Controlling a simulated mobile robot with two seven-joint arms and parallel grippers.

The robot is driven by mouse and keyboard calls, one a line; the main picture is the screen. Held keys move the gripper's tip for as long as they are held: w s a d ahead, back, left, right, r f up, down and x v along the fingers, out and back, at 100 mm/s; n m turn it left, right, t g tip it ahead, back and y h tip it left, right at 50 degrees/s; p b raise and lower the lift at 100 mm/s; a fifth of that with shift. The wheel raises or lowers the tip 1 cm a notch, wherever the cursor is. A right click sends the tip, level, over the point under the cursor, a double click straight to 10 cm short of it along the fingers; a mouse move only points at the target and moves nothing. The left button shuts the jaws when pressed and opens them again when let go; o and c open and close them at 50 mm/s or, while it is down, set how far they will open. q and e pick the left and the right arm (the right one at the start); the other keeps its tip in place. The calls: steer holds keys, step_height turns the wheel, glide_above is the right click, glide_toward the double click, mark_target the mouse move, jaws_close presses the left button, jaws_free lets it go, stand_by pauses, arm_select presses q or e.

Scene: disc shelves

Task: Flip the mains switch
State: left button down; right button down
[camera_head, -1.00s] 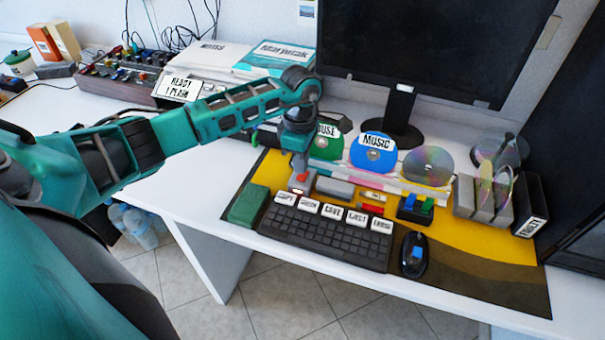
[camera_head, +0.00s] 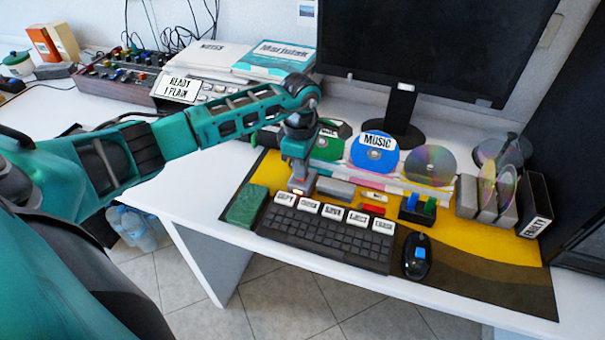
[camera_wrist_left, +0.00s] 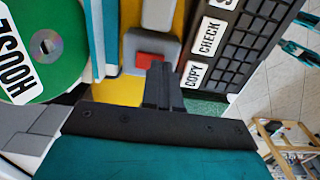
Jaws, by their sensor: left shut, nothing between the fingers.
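In the left wrist view the box (camera_wrist_left: 138,42) carries a red rocker (camera_wrist_left: 151,61). My left gripper (camera_head: 299,171) points down over the box and hides its top in the head view. Its dark fingers are shut and empty. In the wrist view the fingertips (camera_wrist_left: 158,67) overlap the rocker's edge; I cannot tell whether they touch it. My right gripper is not in view.
A labelled black keyboard (camera_head: 325,236) lies in front, with a green block (camera_head: 246,206) at its left. A plain grey block (camera_head: 335,188) stands close right of the switch. Discs in a rack (camera_head: 397,183) stand behind, below the monitor (camera_head: 430,45). A mouse (camera_head: 416,262) lies right.

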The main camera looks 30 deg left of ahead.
arm_select(q)
steer(key=shift+f, duration=0.35)
steer(key=shift+r, duration=0.1)
steer(key=shift+r+p, duration=2.2)
steer(key=shift+r, duration=1.25)
